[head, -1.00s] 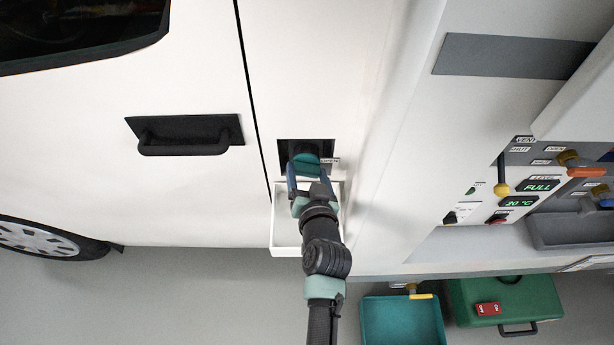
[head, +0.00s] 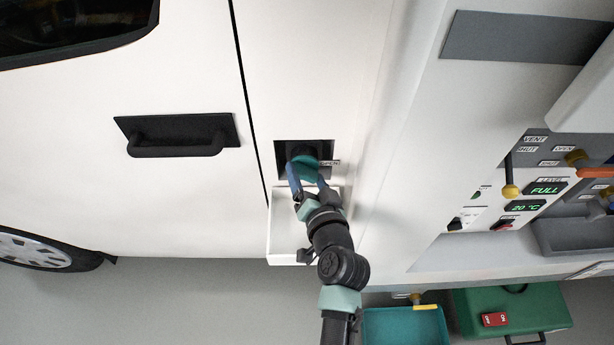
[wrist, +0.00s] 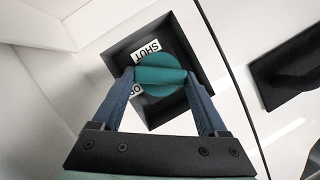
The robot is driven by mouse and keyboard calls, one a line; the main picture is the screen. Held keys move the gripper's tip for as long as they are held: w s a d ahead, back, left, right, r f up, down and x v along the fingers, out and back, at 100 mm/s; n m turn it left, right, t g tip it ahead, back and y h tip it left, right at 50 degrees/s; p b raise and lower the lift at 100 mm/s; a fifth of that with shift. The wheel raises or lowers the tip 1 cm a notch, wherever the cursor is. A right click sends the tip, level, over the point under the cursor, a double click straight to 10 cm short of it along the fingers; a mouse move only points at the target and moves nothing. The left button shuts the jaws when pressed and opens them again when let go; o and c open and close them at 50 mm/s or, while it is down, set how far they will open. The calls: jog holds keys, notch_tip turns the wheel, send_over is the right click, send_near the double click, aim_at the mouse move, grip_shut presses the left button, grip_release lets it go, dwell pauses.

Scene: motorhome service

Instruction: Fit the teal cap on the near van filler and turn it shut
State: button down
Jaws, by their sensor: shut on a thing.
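The teal cap (wrist: 160,76) is a round disc with a raised grip bar. My gripper (wrist: 160,78) has its two blue fingers shut on the bar, one at each end. The near van filler (head: 284,150) is a dark square recess in the white van side. The cap (head: 306,168) sits at this recess in the head view, and the gripper (head: 307,176) reaches it from below. In the wrist view a SHUT label (wrist: 146,49) shows above the cap and another label, partly hidden, at its lower left. How deep the cap sits on the filler neck is hidden.
The open white flap (head: 283,235) hangs below the recess, close behind my gripper. A black door handle (head: 178,136) is to the left. A control panel (head: 535,200) is at the right, with a teal tray (head: 400,328) and a green case (head: 545,310) below.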

jog(key=shift+d+f+b, duration=0.1)
jog(key=shift+b, duration=0.25)
jog(key=m+y+b, duration=0.1)
jog(key=m+b, duration=0.1)
jog(key=shift+f+t+b, duration=0.1)
jog(key=shift+t+b, duration=0.2)
jog(key=m+y+b, duration=0.1)
jog(key=m+b, duration=0.1)
jog(key=b, duration=0.1)
jog(key=shift+m+t+y, duration=0.3)
jog(key=shift+m, duration=0.1)
jog(key=shift+b, duration=0.4)
jog(key=shift+m, duration=0.3)
grip_release()
